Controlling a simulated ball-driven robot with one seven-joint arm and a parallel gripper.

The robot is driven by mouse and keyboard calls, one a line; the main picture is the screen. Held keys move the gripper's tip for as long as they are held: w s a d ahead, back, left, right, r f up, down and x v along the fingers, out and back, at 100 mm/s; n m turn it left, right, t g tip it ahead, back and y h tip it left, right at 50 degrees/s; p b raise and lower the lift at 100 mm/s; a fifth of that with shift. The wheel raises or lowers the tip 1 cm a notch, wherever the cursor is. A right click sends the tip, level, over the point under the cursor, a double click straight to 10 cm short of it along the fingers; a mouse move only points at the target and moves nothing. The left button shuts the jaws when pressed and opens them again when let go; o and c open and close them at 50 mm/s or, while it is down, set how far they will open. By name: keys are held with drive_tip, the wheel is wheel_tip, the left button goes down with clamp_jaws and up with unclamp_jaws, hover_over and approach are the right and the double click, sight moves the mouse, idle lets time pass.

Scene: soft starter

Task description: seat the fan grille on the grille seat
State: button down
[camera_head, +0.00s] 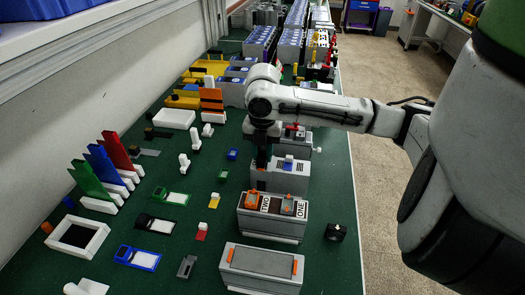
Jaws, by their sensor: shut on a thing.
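My gripper (263,160) points straight down at the left end of a grey housing with a blue block on top (285,174). It is shut on a small dark piece, most likely the fan grille, which I cannot tell apart from the dark fingers. The fingertips are at or just above the housing's top; whether they touch it is unclear. I cannot make out the grille seat for certain; the area under the fingers is hidden.
Nearer stand a grey housing with orange parts (272,219) and a grey housing with a recessed top (262,264). A black block (335,232) lies to the right. Red, blue and green upright plates (103,168) stand left on the green table (215,262). Small parts are scattered between.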

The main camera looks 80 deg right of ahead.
sight(263, 148)
drive_tip(key=shift+f, duration=0.35)
idle(0.7)
drive_tip(key=shift+c, duration=1.1)
unclamp_jaws()
drive_tip(key=shift+r, duration=0.2)
drive_tip(key=shift+r+p, duration=2.6)
drive_tip(key=shift+r, duration=0.8)
